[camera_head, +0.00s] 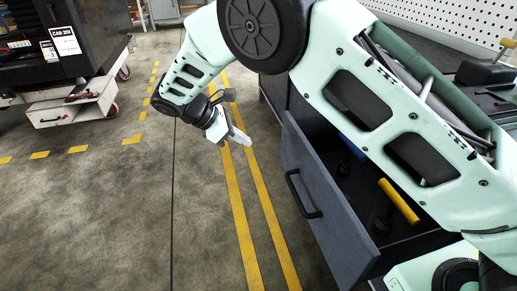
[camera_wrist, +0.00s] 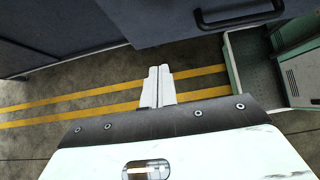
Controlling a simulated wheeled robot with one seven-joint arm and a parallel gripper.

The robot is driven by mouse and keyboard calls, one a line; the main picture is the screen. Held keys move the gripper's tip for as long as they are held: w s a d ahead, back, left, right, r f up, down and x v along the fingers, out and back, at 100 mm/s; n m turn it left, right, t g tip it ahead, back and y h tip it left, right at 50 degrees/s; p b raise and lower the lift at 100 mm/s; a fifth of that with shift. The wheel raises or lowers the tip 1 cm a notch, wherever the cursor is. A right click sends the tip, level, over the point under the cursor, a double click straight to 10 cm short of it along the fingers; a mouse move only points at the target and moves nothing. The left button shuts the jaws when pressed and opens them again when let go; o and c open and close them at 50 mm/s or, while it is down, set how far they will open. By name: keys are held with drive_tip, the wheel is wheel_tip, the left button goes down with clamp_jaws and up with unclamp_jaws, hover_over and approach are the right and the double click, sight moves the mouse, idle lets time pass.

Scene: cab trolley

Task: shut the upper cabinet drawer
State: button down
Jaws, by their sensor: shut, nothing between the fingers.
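The cabinet drawer (camera_head: 335,215) is pulled well out, its grey front tilted in the head view and its dark inside showing. Its black bar handle (camera_head: 303,195) is on the front; the handle (camera_wrist: 240,20) also shows at the top of the wrist view. My gripper (camera_head: 238,138) is shut and empty, beside the drawer front on its left in the head view and apart from the handle. Its fingers (camera_wrist: 158,82) point toward the grey drawer front (camera_wrist: 165,22) in the wrist view. My arm hides much of the cabinet, so I cannot see its other drawers.
A yellow-handled tool (camera_head: 398,201) and dark items lie in the drawer. A dark trolley (camera_head: 60,45) marked CAB 203 stands on a white wheeled base at the upper left. Yellow lines (camera_head: 240,200) run along the floor. The concrete floor left of the drawer is clear.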

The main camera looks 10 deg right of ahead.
sight(289, 156)
drive_tip(key=shift+d+r+x, duration=0.35)
drive_tip(key=shift+x, duration=1.7)
drive_tip(key=shift+d+r+x, duration=0.3)
drive_tip(key=shift+x, duration=1.7)
drive_tip(key=shift+d+r+x, duration=0.35)
drive_tip(key=shift+x, duration=1.7)
drive_tip(key=shift+d, duration=0.15)
drive_tip(key=d+p, duration=0.5)
drive_tip(key=d, duration=2.6)
drive_tip(key=shift+s+d, duration=0.1)
drive_tip(key=shift+d, duration=0.45)
